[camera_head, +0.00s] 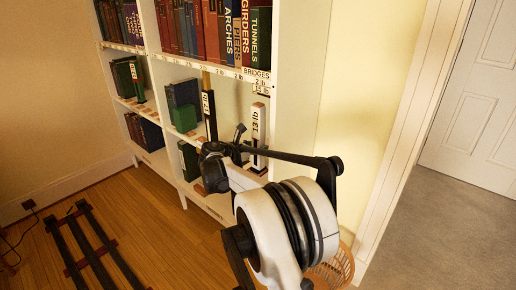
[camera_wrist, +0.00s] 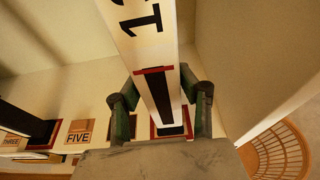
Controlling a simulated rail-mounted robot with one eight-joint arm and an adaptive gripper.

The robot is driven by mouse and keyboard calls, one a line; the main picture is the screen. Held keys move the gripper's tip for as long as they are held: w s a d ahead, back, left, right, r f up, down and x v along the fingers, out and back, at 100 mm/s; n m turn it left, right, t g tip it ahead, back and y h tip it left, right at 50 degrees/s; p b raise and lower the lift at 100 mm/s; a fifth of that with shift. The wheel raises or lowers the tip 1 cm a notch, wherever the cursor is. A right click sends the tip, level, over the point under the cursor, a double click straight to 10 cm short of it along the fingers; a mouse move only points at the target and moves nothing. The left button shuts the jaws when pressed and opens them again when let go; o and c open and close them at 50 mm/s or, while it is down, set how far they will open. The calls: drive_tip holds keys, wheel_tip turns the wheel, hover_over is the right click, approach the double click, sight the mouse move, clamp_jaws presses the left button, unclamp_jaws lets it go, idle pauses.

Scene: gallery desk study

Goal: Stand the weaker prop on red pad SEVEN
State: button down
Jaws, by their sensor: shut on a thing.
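A tall white prop (camera_head: 258,124) with a black label that seems to read 13 lb stands upright at the right end of the middle shelf. In the wrist view the white prop (camera_wrist: 150,35) has a red band and a dark lower stripe. My gripper (camera_wrist: 163,100) is shut on it, one finger on each side. My gripper (camera_head: 240,148) is partly hidden by its own links in the head view. A red-edged dark pad (camera_wrist: 170,131) shows below the prop; its number is hidden. A dark prop (camera_head: 209,113) with a white label, hard to read, stands to the left.
Plates marked FIVE (camera_wrist: 79,132) and THREE (camera_wrist: 11,142) lie to the left. A green-based prop (camera_head: 137,82) stands further left on the shelf (camera_head: 178,143). Books fill the upper shelf. A wicker basket (camera_head: 335,268) stands on the floor at right.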

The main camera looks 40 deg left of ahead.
drive_tip(key=shift+f, duration=0.15)
drive_tip(key=c, duration=1.2)
unclamp_jaws()
drive_tip(key=shift+o, duration=0.2)
drive_tip(key=shift+r, duration=0.25)
drive_tip(key=p+v, duration=0.2)
drive_tip(key=v, duration=1)
drive_tip(key=shift+d, duration=0.1)
